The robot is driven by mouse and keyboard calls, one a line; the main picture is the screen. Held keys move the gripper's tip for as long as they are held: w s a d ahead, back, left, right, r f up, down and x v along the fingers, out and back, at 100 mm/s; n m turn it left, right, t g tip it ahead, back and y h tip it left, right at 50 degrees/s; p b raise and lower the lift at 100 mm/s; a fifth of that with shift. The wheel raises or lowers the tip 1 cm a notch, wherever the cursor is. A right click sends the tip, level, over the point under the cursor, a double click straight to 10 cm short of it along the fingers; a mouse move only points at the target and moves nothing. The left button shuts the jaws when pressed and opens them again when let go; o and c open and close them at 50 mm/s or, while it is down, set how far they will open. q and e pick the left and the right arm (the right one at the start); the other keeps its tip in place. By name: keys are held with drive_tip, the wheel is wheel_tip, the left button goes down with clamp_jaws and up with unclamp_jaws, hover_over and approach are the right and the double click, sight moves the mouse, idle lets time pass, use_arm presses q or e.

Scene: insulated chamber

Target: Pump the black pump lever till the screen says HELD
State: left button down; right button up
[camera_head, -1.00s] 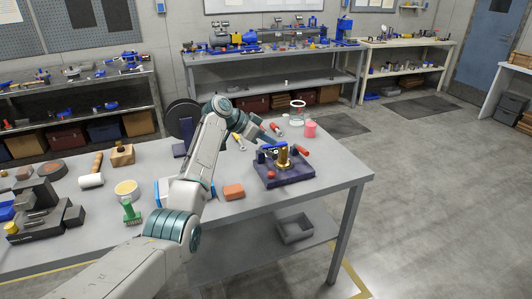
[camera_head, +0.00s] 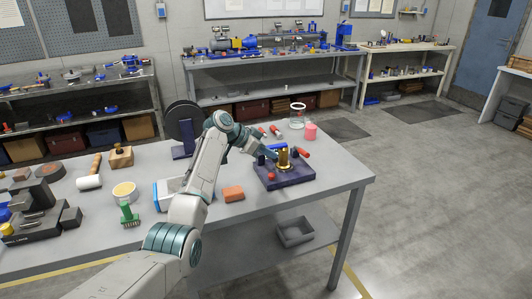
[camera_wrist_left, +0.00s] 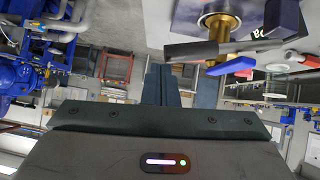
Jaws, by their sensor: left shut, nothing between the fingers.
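The pump unit has a dark blue base (camera_head: 290,176) near the right end of the bench, with an upright brass cylinder (camera_head: 283,160) on it. The brass part also shows in the wrist view (camera_wrist_left: 219,20). A dark bar, apparently the black pump lever (camera_wrist_left: 192,50), runs beside the brass part in that view. My left gripper (camera_head: 271,155) is shut and empty, close to the left of the brass cylinder. In the wrist view its closed fingers (camera_wrist_left: 160,85) are beside the bar; contact cannot be told. No readable screen text shows. My right gripper is out of view.
The bench's front right corner is clear.

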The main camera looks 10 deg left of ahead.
use_arm(q)
wheel_tip(320, 180, down, 6)
drive_tip(key=b, duration=0.2)
drive_tip(key=shift+s+d+f+b, duration=0.15)
drive_tip(key=shift+s+b, duration=0.1)
drive_tip(key=shift+b, duration=0.1)
idle(0.7)
wheel_tip(320, 180, up, 7)
drive_tip(key=p, duration=0.3)
drive_tip(key=shift+w, duration=0.3)
drive_tip(key=shift+f, duration=0.15)
idle(0.5)
